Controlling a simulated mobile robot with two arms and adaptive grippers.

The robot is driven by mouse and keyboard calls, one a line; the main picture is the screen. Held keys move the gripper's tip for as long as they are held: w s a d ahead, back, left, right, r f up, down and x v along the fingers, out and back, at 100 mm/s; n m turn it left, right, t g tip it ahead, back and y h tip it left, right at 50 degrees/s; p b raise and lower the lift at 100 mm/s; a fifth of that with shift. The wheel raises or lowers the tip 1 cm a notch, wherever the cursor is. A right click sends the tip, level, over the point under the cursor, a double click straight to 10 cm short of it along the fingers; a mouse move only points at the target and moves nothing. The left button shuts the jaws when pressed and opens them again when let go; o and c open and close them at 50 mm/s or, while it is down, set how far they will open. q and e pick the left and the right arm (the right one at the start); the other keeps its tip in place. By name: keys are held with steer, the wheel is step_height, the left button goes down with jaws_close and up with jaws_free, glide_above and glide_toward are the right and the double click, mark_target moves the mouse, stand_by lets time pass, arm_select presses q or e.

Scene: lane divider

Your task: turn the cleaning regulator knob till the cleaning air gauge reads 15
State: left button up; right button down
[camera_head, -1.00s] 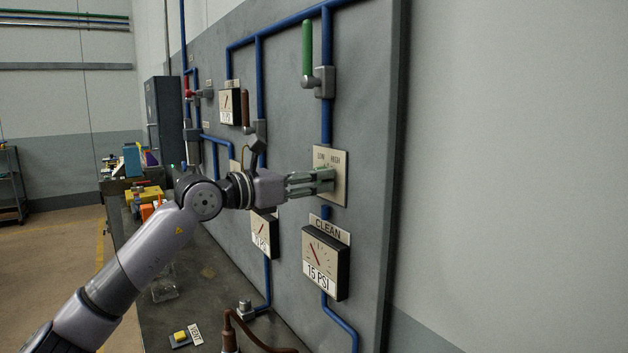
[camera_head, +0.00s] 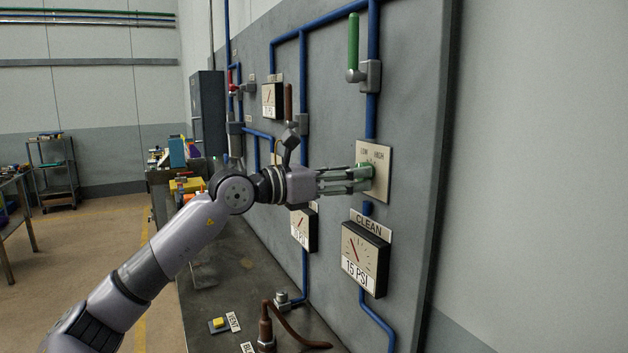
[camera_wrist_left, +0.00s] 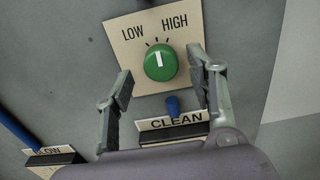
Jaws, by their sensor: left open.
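The green regulator knob (camera_wrist_left: 160,63) sits on a cream LOW/HIGH plate (camera_wrist_left: 133,34) in the left wrist view, its white mark pointing about straight up. In the head view the plate (camera_head: 385,160) is on the grey panel, with the knob (camera_head: 368,170) partly hidden by the fingers. The clean gauge (camera_head: 365,259) below it shows a red needle tilted up-left and a 15 PSI readout. My left gripper (camera_head: 366,178) is open at the plate. In the wrist view its fingers (camera_wrist_left: 163,87) stand apart on either side, just below the knob, not touching it. My right gripper is not in view.
A green-handled valve (camera_head: 354,45) and blue pipes are above the plate. Another gauge (camera_head: 304,229) is left of the clean gauge. A yellow button (camera_head: 218,322) and a brown hose (camera_head: 295,331) are on the dark bench below. The panel right of the plate is clear.

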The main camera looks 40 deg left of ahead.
arm_select(q)
steer(key=v, duration=1)
stand_by(0.3)
stand_by(0.5)
